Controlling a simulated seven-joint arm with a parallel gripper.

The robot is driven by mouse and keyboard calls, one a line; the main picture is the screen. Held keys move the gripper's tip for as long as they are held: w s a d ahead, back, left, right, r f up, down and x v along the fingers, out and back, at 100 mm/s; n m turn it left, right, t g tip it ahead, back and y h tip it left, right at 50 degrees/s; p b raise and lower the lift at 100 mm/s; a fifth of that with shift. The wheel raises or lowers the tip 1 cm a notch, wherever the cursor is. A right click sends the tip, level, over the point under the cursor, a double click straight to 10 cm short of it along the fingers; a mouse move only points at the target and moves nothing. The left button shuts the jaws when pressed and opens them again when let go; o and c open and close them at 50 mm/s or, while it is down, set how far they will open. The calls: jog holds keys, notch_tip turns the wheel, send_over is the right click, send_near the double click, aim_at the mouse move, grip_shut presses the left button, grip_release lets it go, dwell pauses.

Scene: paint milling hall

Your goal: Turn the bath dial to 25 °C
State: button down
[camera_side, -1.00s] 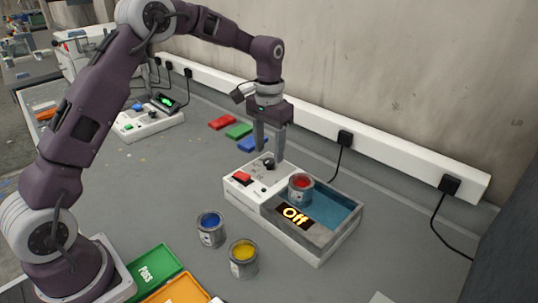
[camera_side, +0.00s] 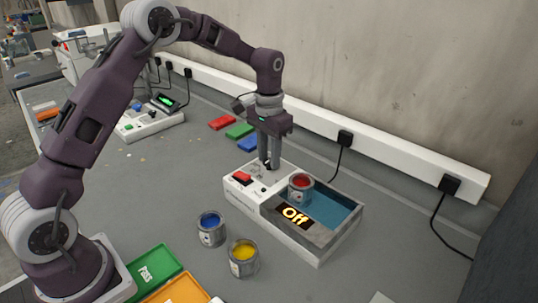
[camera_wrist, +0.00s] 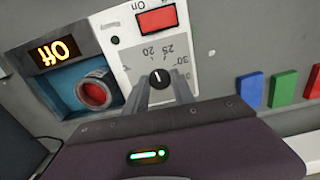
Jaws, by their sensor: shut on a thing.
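The water bath (camera_side: 318,248) is a white box with a blue water basin and a control panel. Its black dial (camera_wrist: 159,78) has a grey scale with 20, 25 and 30 legible in the wrist view. The dial's white mark points roughly up the picture, toward the 20 to 25 part of the scale; the exact value is unclear. My gripper (camera_side: 269,163) points down over the panel, its fingers shut on the dial. The fingers also show in the wrist view (camera_wrist: 161,88). The display (camera_side: 295,216) reads "Off". A red switch (camera_wrist: 157,20) sits on the panel.
A red paint can (camera_side: 300,187) stands in the bath close to the panel. Blue (camera_side: 211,230) and yellow (camera_side: 243,258) cans stand in front. Red, green and blue blocks (camera_side: 238,131) lie behind. A power strip (camera_side: 320,122) runs along the wall.

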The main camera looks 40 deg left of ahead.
aim_at(269, 160)
jog(key=shift+m, duration=0.3)
jog(key=m, duration=0.3)
jog(key=shift+m, duration=1.9)
jog(key=shift+r, duration=0.1)
jog(key=c, duration=1.1)
grip_release()
jog(key=shift+o, duration=0.2)
notch_tip(269, 160, up, 7)
